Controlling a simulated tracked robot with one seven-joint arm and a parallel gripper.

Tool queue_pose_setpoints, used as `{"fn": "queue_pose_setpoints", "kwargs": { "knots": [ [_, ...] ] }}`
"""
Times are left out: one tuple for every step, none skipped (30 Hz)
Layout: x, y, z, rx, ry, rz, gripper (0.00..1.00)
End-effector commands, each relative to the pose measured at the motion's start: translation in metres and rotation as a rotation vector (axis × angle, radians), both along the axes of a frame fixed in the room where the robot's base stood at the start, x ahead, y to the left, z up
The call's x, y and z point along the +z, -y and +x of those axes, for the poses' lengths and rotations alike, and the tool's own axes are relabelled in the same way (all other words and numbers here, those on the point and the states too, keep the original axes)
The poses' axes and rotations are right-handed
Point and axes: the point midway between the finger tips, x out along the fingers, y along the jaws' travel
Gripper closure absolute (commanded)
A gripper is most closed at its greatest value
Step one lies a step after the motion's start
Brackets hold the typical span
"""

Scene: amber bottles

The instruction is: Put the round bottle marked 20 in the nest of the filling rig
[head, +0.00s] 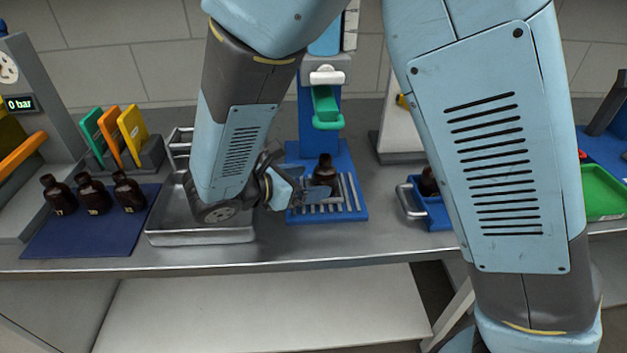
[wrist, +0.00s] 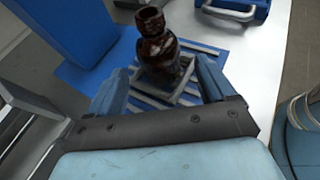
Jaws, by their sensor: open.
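A dark amber bottle (head: 325,171) stands upright on the slatted blue base of the filling rig (head: 352,205), under its green spout. In the wrist view the bottle (wrist: 160,52) looks round and stands on a small grey square nest (wrist: 180,92) over the slats. No number on it can be read. My gripper (wrist: 160,88) is open, with one finger on each side of the bottle's lower part and gaps visible beside it. In the head view my gripper (head: 308,191) is low at the rig's left side, partly hidden by my arm.
Several amber bottles with small labels stand on a dark blue mat (head: 60,237) at left. A steel tray (head: 170,237) lies between mat and rig, under my arm. A blue tray (head: 430,215) holding a bottle is right of the rig. A green bin (head: 602,192) is far right.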

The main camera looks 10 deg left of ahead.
Motion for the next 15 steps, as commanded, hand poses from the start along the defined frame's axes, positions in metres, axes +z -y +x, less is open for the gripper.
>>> {"fn": "queue_pose_setpoints", "kwargs": {
  "knots": [
    [0.004, -0.008, -0.007, 0.003, 0.001, 0.002, 0.17],
    [0.006, -0.012, -0.011, 0.003, 0.000, 0.003, 0.17],
    [0.010, -0.016, -0.017, 0.002, 0.001, 0.003, 0.17],
    [0.012, -0.020, -0.020, 0.002, 0.001, 0.003, 0.17],
    [0.014, -0.024, -0.024, 0.003, 0.001, 0.002, 0.17],
    [0.017, -0.028, -0.030, 0.002, 0.001, 0.003, 0.17],
    [0.019, -0.031, -0.033, 0.003, 0.001, 0.004, 0.17],
    [0.020, -0.034, -0.036, 0.002, 0.001, 0.002, 0.17],
    [0.023, -0.037, -0.040, 0.003, 0.001, 0.001, 0.17],
    [0.024, -0.040, -0.043, 0.003, 0.000, 0.002, 0.17],
    [0.026, -0.042, -0.045, 0.002, 0.000, 0.003, 0.17],
    [0.027, -0.045, -0.048, 0.001, 0.000, 0.002, 0.17],
    [0.028, -0.046, -0.050, 0.001, 0.001, 0.001, 0.17],
    [0.029, -0.048, -0.051, 0.001, 0.001, 0.001, 0.17],
    [0.030, -0.049, -0.053, 0.002, 0.001, 0.001, 0.17]
  ]
}}
